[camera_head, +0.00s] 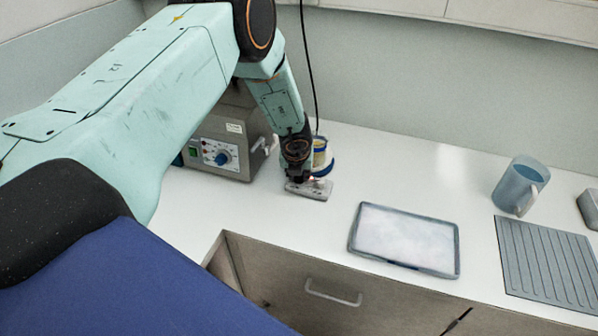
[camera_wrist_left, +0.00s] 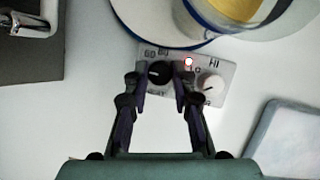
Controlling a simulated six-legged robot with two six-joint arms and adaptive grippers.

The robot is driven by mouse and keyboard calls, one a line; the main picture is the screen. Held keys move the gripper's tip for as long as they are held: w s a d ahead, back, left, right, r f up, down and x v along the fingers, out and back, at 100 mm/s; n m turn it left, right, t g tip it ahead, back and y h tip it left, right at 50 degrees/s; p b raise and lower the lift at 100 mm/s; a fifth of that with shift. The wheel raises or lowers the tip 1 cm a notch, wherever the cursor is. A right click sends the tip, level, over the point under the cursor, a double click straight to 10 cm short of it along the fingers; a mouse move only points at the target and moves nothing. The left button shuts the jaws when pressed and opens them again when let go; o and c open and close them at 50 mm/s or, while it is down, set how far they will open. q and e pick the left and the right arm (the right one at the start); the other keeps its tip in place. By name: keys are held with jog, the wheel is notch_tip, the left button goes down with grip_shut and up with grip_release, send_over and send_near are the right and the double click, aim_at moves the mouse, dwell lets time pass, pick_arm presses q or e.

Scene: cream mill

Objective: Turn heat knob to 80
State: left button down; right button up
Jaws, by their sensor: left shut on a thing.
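A small grey control panel (camera_head: 318,191) lies on the white counter in front of a pot. In the wrist view the panel (camera_wrist_left: 226,68) carries a black heat knob (camera_wrist_left: 158,72), with "60" and "80" printed above it. The pale mark on the knob is too small to read exactly. My right gripper is not in view.
A round pot (camera_head: 321,160) with yellowish contents stands right behind the panel. A grey machine (camera_head: 228,135) with a blue knob is to the left. A shallow tray (camera_head: 459,252), a ribbed mat (camera_head: 550,262) and a blue jug (camera_head: 519,187) stand to the right.

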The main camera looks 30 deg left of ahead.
pick_arm(q)
jog(key=shift+m+h+p, duration=0.3)
jog(key=shift+m+p, duration=0.4)
jog(key=shift+m, duration=0.1)
jog(key=c, duration=1.1)
grip_release()
jog(key=shift+r, duration=0.1)
jog(key=v, duration=1.1)
jog(key=shift+s+r, duration=0.25)
